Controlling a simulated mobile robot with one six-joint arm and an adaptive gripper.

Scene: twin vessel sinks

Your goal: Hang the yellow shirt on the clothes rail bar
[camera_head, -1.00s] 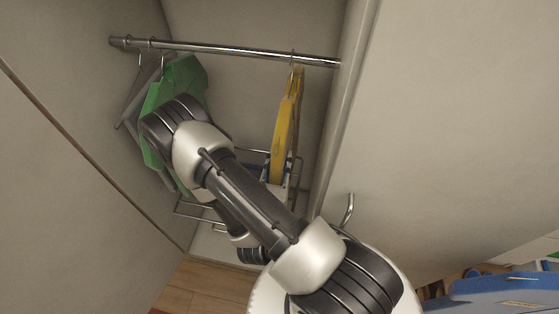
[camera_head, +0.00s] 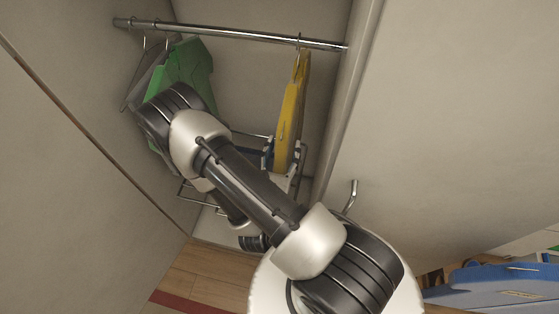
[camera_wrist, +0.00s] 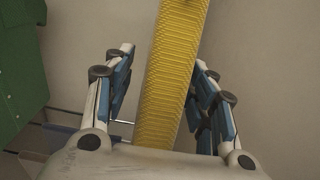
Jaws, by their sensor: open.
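The yellow shirt (camera_head: 291,110) hangs by its hook from the metal clothes rail bar (camera_head: 235,36), near the bar's right end. In the wrist view the yellow shirt (camera_wrist: 172,75) runs edge-on down the middle, between the two fingers of my gripper (camera_wrist: 165,100). The fingers are open, with a gap visible on both sides of the shirt. In the head view my gripper (camera_head: 279,172) is partly seen at the shirt's lower end, partly hidden by my arm.
A green shirt (camera_head: 190,72) and a grey hanger (camera_head: 138,80) hang at the bar's left. A wire rack (camera_head: 190,197) sits below. A wall hook (camera_head: 352,195) is right of the closet opening. A blue item (camera_head: 490,285) lies at lower right.

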